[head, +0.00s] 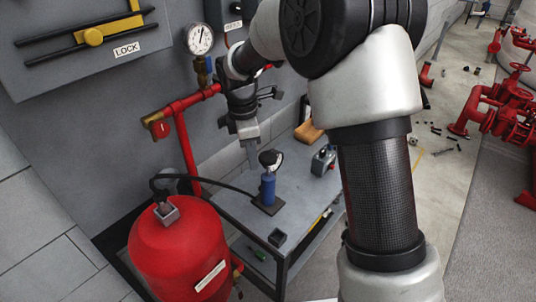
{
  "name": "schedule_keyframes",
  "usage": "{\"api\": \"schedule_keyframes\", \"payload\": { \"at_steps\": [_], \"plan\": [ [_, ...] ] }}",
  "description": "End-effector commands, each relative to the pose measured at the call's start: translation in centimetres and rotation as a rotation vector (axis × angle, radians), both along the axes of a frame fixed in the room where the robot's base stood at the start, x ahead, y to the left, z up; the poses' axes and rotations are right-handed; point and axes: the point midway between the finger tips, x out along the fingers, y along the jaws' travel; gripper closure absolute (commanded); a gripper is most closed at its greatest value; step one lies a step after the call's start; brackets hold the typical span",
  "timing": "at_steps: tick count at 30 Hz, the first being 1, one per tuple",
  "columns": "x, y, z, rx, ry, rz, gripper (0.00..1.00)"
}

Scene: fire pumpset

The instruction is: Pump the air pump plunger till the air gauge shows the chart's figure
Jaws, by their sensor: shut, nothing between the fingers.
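A blue air pump (268,190) stands on a black base plate on the grey bench. A black round part with a pale dial face (275,158) sits at its top; the dial is too small to read. I cannot clearly tell the plunger from this part. My gripper (253,166) points down just left of and behind the pump top, fingers shut and empty. I cannot tell whether it touches the pump. A larger white gauge (200,38) is on the red wall pipe; its figures are not readable. No chart can be made out.
A red tank (180,250) stands left of the bench (232,212), with a black hose running to the pump. Red pipework (180,140) and a LOCK panel (75,45) are on the wall.

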Motion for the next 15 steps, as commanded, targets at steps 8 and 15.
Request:
{"api": "schedule_keyframes", "payload": {
  "at_steps": [8,15],
  "plan": [
    [0.1,-0.1,0.7,-0.001,-0.002,-0.001,1.0],
    [0.2,0.4,5.3,0.001,-0.007,-0.001,1.0]
  ]
}}
